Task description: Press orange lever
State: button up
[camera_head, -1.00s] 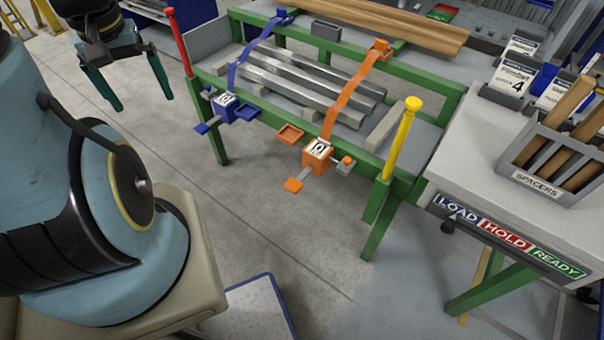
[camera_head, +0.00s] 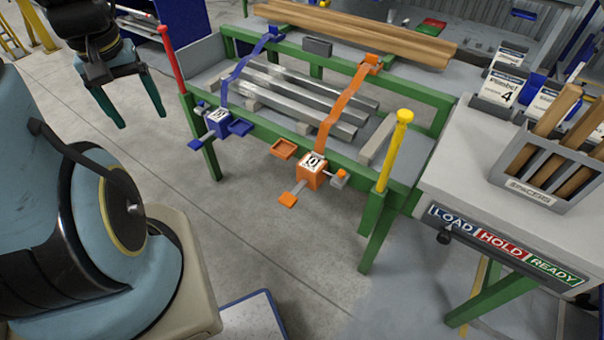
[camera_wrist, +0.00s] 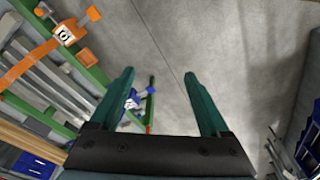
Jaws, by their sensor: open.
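The orange lever (camera_head: 289,199) is a flat orange pad on a short grey arm, sticking out from the front of an orange ratchet box (camera_head: 313,171). The box sits on the green table's front rail, at the end of an orange strap (camera_head: 345,105). It also shows at the upper left of the wrist view (camera_wrist: 64,34), with an orange pad (camera_wrist: 93,13) beside it. My gripper (camera_head: 141,122) is open and empty in the air, left of the table and well apart from the lever.
A blue ratchet (camera_head: 217,123) with blue lever stands left of the orange one. A red post (camera_head: 172,62) and a yellow post (camera_head: 396,145) rise at the rail. Metal bars (camera_head: 290,96) lie on the table (camera_head: 345,163). A spacer bin (camera_head: 527,185) stands right. Floor before the table is clear.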

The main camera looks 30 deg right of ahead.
jog(key=w+d+f+n+b, duration=0.1)
jog(key=d+f+b, duration=0.1)
jog(key=d+f, duration=0.2)
jog(key=d+f+n+b, duration=0.1)
jog(key=d+f+b, duration=0.2)
jog(key=d+f, duration=0.1)
jog(key=w+d+f+n+g+b, duration=0.1)
jog(key=d+f+b, duration=0.1)
jog(key=d+f, duration=0.2)
jog(key=shift+w+d+f, duration=0.2)
jog(key=shift+w+d, duration=0.05)
jog(key=shift+w, duration=0.1)
jog(key=c, duration=0.7)
jog(key=s+d+f+n+b, duration=0.1)
jog(key=d+f+b, duration=0.1)
jog(key=d+f, duration=0.2)
jog(key=s+d+f+n+b, duration=0.1)
jog(key=d+f+b, duration=0.1)
jog(key=d+f, duration=0.3)
jog(key=s+d+f+n+b, duration=0.1)
jog(key=d+f+b, duration=0.2)
jog(key=d+f, duration=0.1)
jog(key=shift+s+d+f+n+g, duration=0.15)
jog(key=shift+d+n+g, duration=0.2)
jog(key=shift+d, duration=0.4)
grip_shut()
